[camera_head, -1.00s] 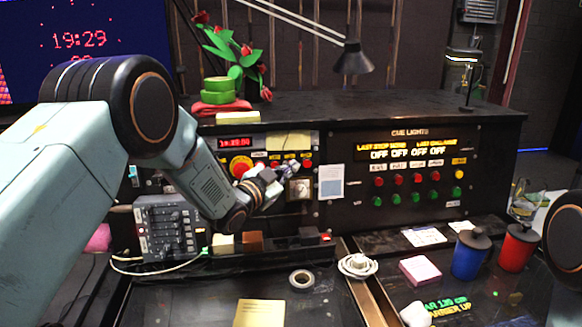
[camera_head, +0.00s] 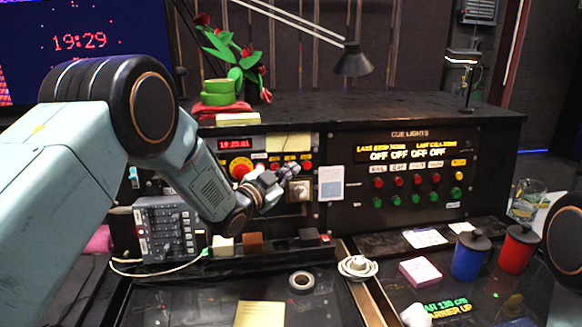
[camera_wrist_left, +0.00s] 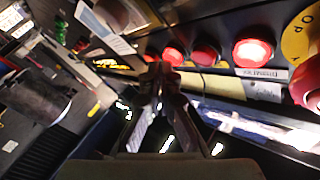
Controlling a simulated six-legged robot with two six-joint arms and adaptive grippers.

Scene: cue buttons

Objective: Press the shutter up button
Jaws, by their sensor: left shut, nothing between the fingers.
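A row of small red buttons with small labels sits on the left part of the black console; one red button (camera_head: 307,166) shows right of my gripper. I cannot read which is shutter up. In the left wrist view, several red buttons run across the top, the nearest lit brightest (camera_wrist_left: 251,53). My left gripper (camera_head: 290,170) is shut and empty in front of this panel, hiding part of it. In the left wrist view its fingertips (camera_wrist_left: 160,70) are together just below the farther red buttons; contact cannot be told. My right gripper is out of view.
A large red button on yellow (camera_head: 240,167) lies left of the row. The cue lights panel (camera_head: 410,205) is to the right. A fader box (camera_head: 166,228), tape roll (camera_head: 301,281), blue mug (camera_head: 469,256) and red mug (camera_head: 517,250) are on the desk.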

